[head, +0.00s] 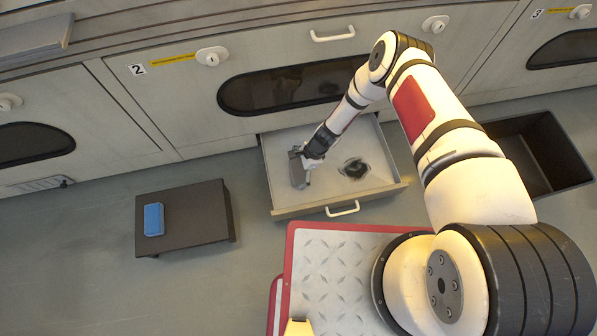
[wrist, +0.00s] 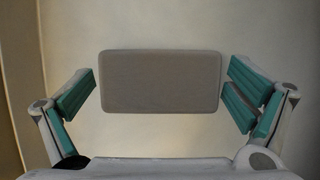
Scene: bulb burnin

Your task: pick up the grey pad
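The grey pad (wrist: 160,82) is a flat, rounded rectangle lying in the open drawer. In the wrist view it sits between the two teal-lined fingers of my gripper (wrist: 162,97), with a narrow gap at each end. My gripper is open, with its fingers spread wide. In the head view the grey pad (head: 297,171) shows at the left side of the drawer (head: 335,196), partly hidden by my gripper (head: 303,170), which reaches down over it.
A dark round item (head: 354,168) lies in the drawer to the right. A dark low table (head: 205,215) holds a blue pad (head: 153,219) at left. A black open bin (head: 545,150) stands at right. Cabinet fronts (head: 190,105) rise behind the drawer.

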